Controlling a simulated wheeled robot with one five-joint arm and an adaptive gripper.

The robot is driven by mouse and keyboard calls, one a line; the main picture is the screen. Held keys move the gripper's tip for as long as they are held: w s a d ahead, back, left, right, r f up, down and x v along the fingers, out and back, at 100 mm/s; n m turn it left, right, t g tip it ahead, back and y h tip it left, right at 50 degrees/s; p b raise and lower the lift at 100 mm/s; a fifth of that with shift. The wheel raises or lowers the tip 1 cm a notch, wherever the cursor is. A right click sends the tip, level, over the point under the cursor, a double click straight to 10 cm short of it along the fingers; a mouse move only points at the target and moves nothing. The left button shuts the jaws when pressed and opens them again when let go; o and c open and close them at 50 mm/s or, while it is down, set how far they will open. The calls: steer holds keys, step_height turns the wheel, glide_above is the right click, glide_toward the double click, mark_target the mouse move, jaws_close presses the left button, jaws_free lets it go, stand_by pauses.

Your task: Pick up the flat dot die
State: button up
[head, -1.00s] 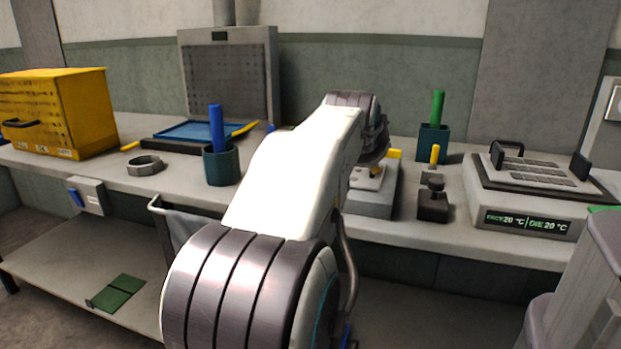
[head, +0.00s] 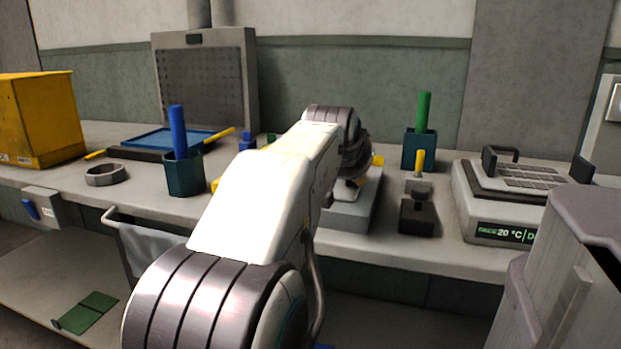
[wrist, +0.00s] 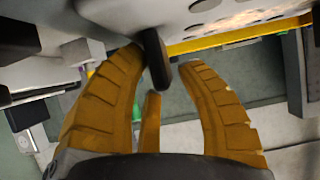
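I cannot tell which thing is the flat dot die. A dark rounded part (wrist: 156,62) hangs between the fingertips from above, beneath a light grey panel (wrist: 190,15) with round holes. A slim brown piece stands lower between the fingers; I cannot tell what it is. In the head view my arm hides my gripper, near a light grey block (head: 350,212) on the bench.
A blue-handled tool stands in a dark teal cup (head: 185,176), a green one in another cup (head: 418,150). A black stand (head: 417,217) with a yellow handle is right of the block. A heater (head: 490,212) with a display stands farther right. A yellow cabinet (head: 35,118) is at left.

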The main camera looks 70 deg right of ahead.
steer(key=shift+s+d+f, duration=0.1)
steer(key=shift+d+f, duration=0.05)
steer(key=shift+d, duration=0.25)
steer(key=shift+o, duration=0.3)
steer(key=shift+a, duration=0.1)
jaws_close()
